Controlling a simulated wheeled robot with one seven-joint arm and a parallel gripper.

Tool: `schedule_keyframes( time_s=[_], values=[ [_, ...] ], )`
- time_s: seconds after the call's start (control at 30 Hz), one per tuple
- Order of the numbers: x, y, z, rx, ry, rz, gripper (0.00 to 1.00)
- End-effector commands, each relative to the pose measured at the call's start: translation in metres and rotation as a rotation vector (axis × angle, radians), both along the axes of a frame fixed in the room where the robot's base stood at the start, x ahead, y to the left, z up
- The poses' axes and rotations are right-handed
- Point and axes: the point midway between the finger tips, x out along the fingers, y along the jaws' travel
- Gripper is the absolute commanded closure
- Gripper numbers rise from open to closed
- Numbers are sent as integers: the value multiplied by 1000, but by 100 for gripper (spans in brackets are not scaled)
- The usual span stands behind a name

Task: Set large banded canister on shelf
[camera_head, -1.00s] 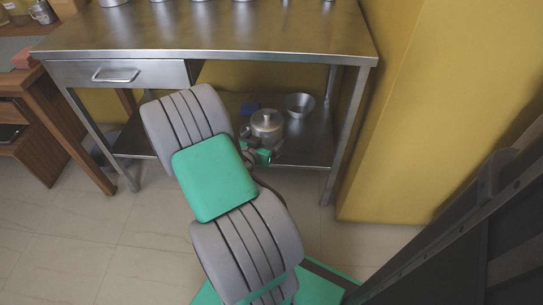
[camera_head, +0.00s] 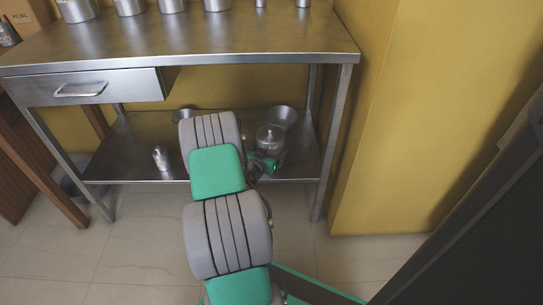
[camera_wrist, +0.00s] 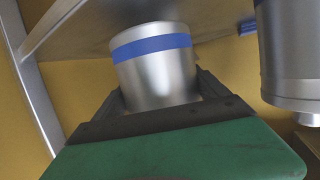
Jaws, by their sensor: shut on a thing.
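The large banded canister (camera_wrist: 155,75) is steel with a blue band and sits between my gripper's fingers in the wrist view. In the head view a lidded steel canister (camera_head: 270,139) shows at my gripper (camera_head: 264,164), and I take it as the same one. Its band cannot be made out there. My gripper is shut on it, and it also shows in the wrist view (camera_wrist: 155,105). The canister appears over the right part of the lower shelf (camera_head: 308,160) of the steel table. I cannot tell whether it touches the shelf.
A small canister (camera_head: 160,158) stands on the shelf's left part. Another steel vessel (camera_wrist: 285,50) is close on the right in the wrist view. The tabletop (camera_head: 190,45) overhangs the shelf; a table leg (camera_head: 335,145) stands right.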

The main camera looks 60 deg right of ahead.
Motion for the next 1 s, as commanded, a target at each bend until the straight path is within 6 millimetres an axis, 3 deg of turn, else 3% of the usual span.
schedule_keyframes(
  time_s=[0.03, 0.4, 0.43, 0.6, 0.9, 1.0],
  values=[
    [0, 0, -17, 0, 1, 0, 69],
    [0, 0, -17, -1, 0, -1, 68],
    [0, 0, -17, 1, 0, -1, 15],
    [0, 0, -17, 1, 0, -1, 1],
    [0, 1, -13, 0, 0, -1, 0],
    [0, 15, -7, 3, 3, 3, 0]
  ],
)
